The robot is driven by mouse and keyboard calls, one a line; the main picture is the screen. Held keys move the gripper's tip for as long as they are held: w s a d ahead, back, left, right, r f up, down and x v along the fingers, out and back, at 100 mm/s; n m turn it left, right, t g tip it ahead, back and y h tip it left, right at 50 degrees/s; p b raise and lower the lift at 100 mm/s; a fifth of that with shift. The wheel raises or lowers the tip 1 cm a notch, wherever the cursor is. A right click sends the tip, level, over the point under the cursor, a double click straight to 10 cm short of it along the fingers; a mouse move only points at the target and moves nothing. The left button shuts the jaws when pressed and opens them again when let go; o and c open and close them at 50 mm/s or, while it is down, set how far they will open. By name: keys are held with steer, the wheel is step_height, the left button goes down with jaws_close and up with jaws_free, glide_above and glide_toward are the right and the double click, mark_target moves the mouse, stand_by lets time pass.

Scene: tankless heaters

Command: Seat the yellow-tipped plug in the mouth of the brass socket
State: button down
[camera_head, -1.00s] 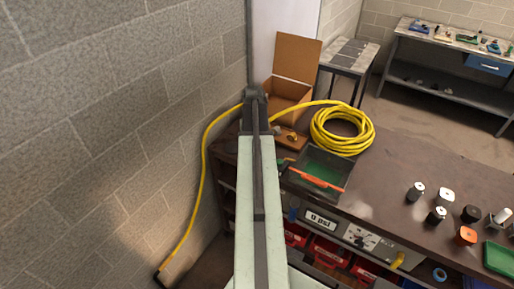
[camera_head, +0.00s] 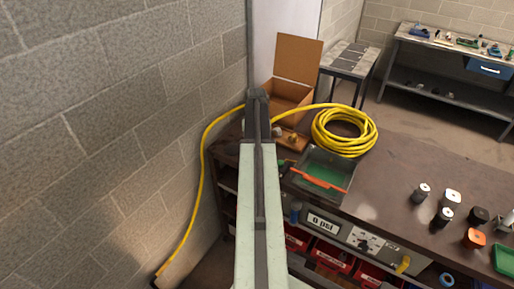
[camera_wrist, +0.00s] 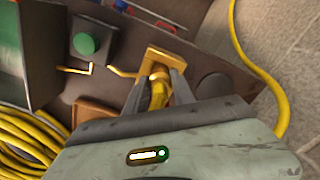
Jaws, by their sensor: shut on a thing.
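My gripper (camera_wrist: 157,92) is shut on a yellow piece, the yellow-tipped plug (camera_wrist: 158,97), which shows between the two grey fingers in the wrist view. Just beyond the fingertips is a brass-coloured fitting, the brass socket (camera_wrist: 160,70), on a tan plate. The plug lines up roughly with it in the picture, but I cannot tell if they touch or how deep it sits. In the head view, a brass-coloured piece (camera_head: 293,138) shows on a brown block right of my arm, and my gripper's end is hidden behind my arm.
A yellow hose coil (camera_head: 343,131) lies on the brown bench (camera_head: 400,165), and its line runs behind my arm and down the wall (camera_head: 110,120). A dark tray (camera_head: 322,172) with an orange bar and an open cardboard box (camera_head: 296,62) are close by. Several small cylinders stand at right.

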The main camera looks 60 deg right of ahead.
steer(key=shift+f, duration=0.2)
steer(key=c, duration=1.1)
jaws_free()
steer(key=shift+r, duration=0.1)
steer(key=shift+o, duration=0.2)
step_height(320, 180, up, 13)
steer(key=p, duration=1.2)
steer(key=shift+f, duration=0.3)
